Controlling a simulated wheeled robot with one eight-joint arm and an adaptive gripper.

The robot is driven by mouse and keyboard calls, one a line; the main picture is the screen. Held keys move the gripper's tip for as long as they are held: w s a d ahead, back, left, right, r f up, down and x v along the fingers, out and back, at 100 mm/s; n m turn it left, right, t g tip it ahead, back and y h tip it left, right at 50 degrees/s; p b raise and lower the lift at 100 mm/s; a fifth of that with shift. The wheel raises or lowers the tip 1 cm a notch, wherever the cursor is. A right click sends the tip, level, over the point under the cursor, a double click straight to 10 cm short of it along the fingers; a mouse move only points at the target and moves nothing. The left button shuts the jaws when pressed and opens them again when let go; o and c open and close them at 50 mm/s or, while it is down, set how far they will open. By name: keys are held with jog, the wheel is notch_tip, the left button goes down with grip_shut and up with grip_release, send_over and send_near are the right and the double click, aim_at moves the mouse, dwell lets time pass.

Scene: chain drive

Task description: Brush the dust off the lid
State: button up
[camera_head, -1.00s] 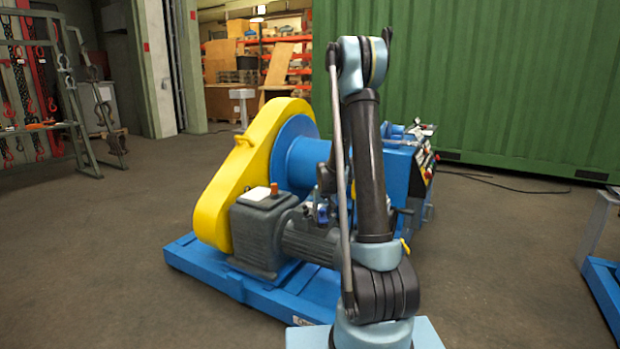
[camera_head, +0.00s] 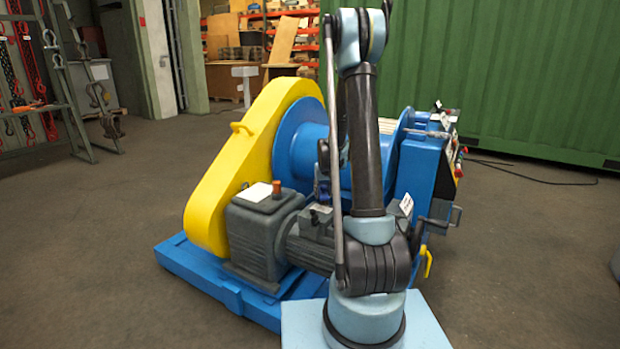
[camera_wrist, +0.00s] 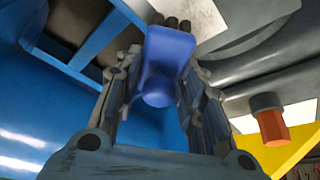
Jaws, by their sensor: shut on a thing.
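My gripper (camera_wrist: 162,72) is shut on a blue object (camera_wrist: 168,50), seen in the wrist view, with dark rounded tips at its far end. It looks like a brush handle, but bristles are not clearly visible. A pale, whitish flat surface (camera_wrist: 190,12) lies beyond the tips; I cannot tell whether it is the lid or whether they touch it. In the head view, my arm hides most of the gripper. A grey box (camera_head: 312,224) on the motor stands just below the gripper area, partly behind my arm.
A winch with a yellow chain guard (camera_head: 228,175), blue drum (camera_head: 310,145) and grey gearbox (camera_head: 262,235) with an orange cap (camera_head: 276,187) stands on a blue frame (camera_head: 215,285). A blue control cabinet (camera_head: 422,170) with a crank is at right.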

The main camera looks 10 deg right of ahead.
jog(key=shift+w+d, duration=0.25)
jog(key=shift+w, duration=0.05)
